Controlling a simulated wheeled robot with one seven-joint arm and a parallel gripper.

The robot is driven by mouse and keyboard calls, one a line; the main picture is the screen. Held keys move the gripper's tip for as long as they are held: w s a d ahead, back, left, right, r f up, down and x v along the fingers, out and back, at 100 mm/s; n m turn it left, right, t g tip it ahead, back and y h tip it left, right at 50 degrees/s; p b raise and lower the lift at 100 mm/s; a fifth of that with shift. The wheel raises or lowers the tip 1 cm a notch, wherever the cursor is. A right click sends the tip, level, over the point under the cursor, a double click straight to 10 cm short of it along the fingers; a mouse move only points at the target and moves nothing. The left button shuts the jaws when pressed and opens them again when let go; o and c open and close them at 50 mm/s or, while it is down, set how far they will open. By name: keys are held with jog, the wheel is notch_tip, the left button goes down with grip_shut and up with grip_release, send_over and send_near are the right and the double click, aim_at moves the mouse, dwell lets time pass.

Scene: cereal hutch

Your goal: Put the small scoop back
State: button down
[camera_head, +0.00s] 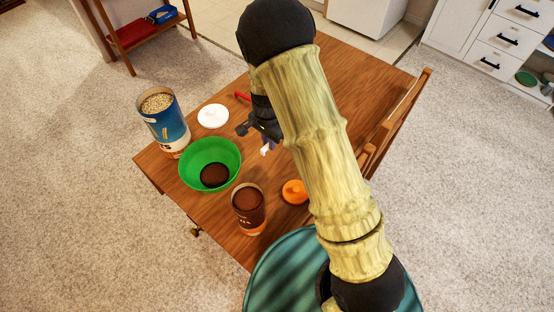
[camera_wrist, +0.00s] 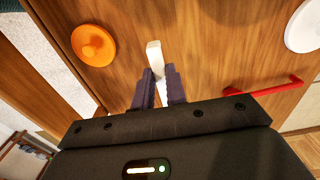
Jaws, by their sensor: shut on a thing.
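My gripper (camera_head: 266,141) is over the table, right of the green bowl. In the wrist view my gripper (camera_wrist: 160,88) is shut on a small white scoop (camera_wrist: 154,56), whose pale end sticks out beyond the fingertips. Only a bit of the white scoop (camera_head: 265,150) shows in the head view; the fingers hide the rest. I cannot tell its exact height above the wood. An open cup-shaped tub of brown powder (camera_head: 248,196) stands near the table's front edge. An open blue canister of pale flakes (camera_head: 170,124) stands at the left edge.
A green bowl (camera_head: 231,167) with dark contents stands between the two containers. An orange lid (camera_head: 295,191), also in the wrist view (camera_wrist: 93,45), and a white lid (camera_head: 213,116) lie on the wooden table (camera_head: 345,65). A red bar-like item (camera_wrist: 262,91) lies nearby. A chair (camera_head: 404,108) stands at right.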

jog(key=shift+a+f, duration=0.1)
jog(key=shift+f, duration=0.05)
notch_tip(320, 180, down, 6)
jog(key=shift+r+p, duration=0.1)
jog(key=shift+p, duration=0.25)
jog(key=shift+s, duration=0.15)
jog(key=shift+f, duration=1.9)
